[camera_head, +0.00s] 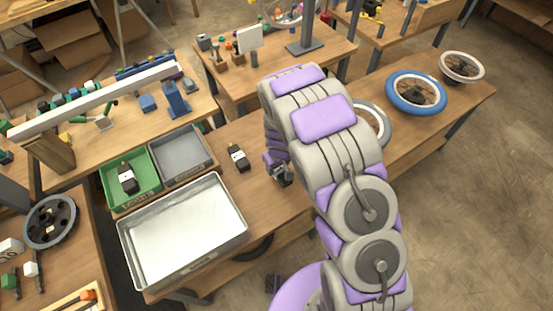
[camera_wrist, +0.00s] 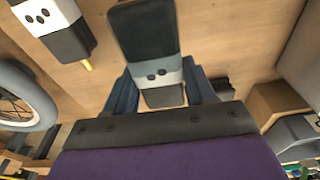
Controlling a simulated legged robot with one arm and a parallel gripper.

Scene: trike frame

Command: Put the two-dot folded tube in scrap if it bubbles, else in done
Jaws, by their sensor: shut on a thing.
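My gripper (camera_wrist: 158,92) is shut on a black folded tube (camera_wrist: 148,32) with a pale band that shows two dots. In the head view my gripper (camera_head: 279,170) hangs above the bench, right of a second tube; the held tube is hard to make out there. The second black tube (camera_head: 238,157) with a pale label lies on the wood. A tube (camera_wrist: 55,25) with dots on its pale part and a yellow tip shows at the wrist view's upper left. A third tube (camera_head: 127,178) lies in the green bin (camera_head: 147,205). The grey bin (camera_head: 205,170) looks empty. Bin lettering is too small to read.
A wide metal tray (camera_head: 240,238) with a pale, even inside stands in front of the bins. A blue-rimmed wheel (camera_head: 389,88) and a white-rimmed wheel (camera_head: 482,75) lie to the right. A long pale beam (camera_head: 100,98) crosses the bench behind the bins.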

